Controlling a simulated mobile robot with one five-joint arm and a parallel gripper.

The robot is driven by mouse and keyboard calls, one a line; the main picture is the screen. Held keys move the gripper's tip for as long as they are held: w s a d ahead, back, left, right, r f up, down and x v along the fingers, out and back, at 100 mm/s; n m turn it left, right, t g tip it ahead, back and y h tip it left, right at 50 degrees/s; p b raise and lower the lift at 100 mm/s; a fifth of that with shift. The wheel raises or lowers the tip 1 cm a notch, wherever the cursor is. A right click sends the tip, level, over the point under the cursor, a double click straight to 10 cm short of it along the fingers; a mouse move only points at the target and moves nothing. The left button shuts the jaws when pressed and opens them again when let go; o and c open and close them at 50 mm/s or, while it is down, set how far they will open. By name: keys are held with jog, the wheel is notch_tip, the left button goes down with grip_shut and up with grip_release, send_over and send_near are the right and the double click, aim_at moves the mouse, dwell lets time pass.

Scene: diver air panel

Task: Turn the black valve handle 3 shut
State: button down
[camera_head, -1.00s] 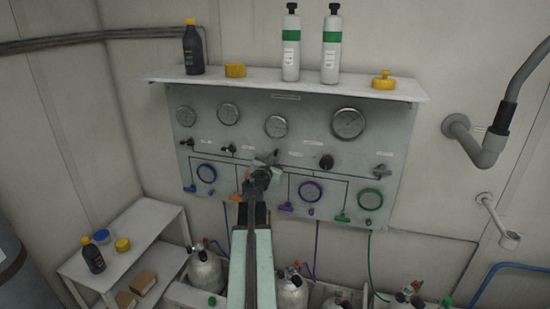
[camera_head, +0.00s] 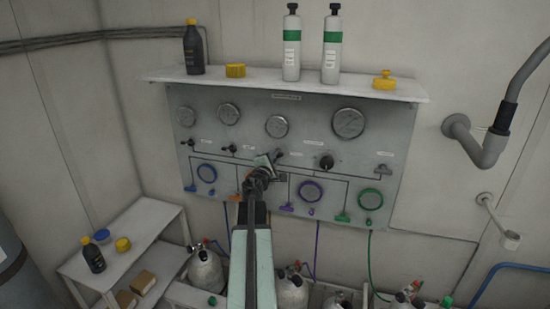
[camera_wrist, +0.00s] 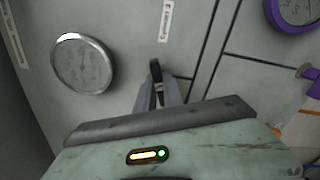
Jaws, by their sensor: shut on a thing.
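The black valve handle (camera_wrist: 155,72) shows in the wrist view as a narrow dark bar between my gripper's grey fingers. My gripper (camera_wrist: 160,92) is shut on it. In the head view my gripper (camera_head: 270,163) is at the middle of the grey panel (camera_head: 300,103), below the third gauge from the left (camera_head: 277,126). The handle's dark tip (camera_head: 279,153) just shows beside the gripper, and my gripper hides the rest of it.
Other black handles sit on the panel to the left (camera_head: 228,149) and right (camera_head: 326,162). Below are a purple-rimmed gauge (camera_head: 311,192) and a green-rimmed gauge (camera_head: 370,199). A shelf (camera_head: 270,82) with bottles overhangs the panel. Cylinders (camera_head: 291,290) stand below.

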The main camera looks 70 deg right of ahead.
jog(key=shift+s+a+m, duration=0.1)
jog(key=shift+s+m, duration=0.05)
jog(key=shift+m, duration=2.15)
jog(key=c, duration=1.5)
grip_release()
jog(key=a, duration=0.7)
jog(key=shift+s+a, duration=0.15)
jog(key=shift+a, duration=0.2)
